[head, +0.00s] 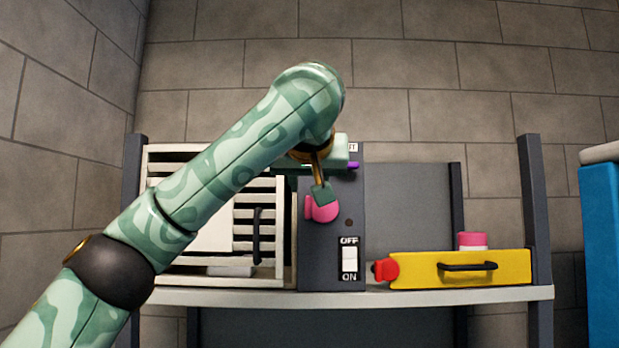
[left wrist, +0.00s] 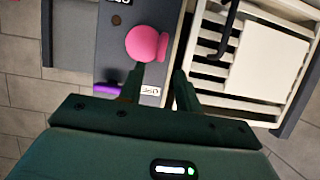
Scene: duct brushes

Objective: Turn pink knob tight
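The pink knob (head: 322,208) sits on the dark grey panel (head: 318,262), above the OFF/ON switch. It also shows in the left wrist view (left wrist: 147,43) as a round pink knob with a tab on its right side. My left gripper (head: 322,192) is in front of the knob, and its finger covers part of it. In the left wrist view my left gripper (left wrist: 158,74) has its two fingers apart with a gap between them. The fingertips are at the knob's near edge; I cannot tell whether they touch it. My right gripper is not in view.
The white switch (head: 349,260) is below the knob, and a purple part (head: 353,165) is above it. A slatted white unit (head: 270,225) stands left of the panel. A yellow box (head: 460,268) with a red knob (head: 386,271) lies right on the shelf (head: 430,295).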

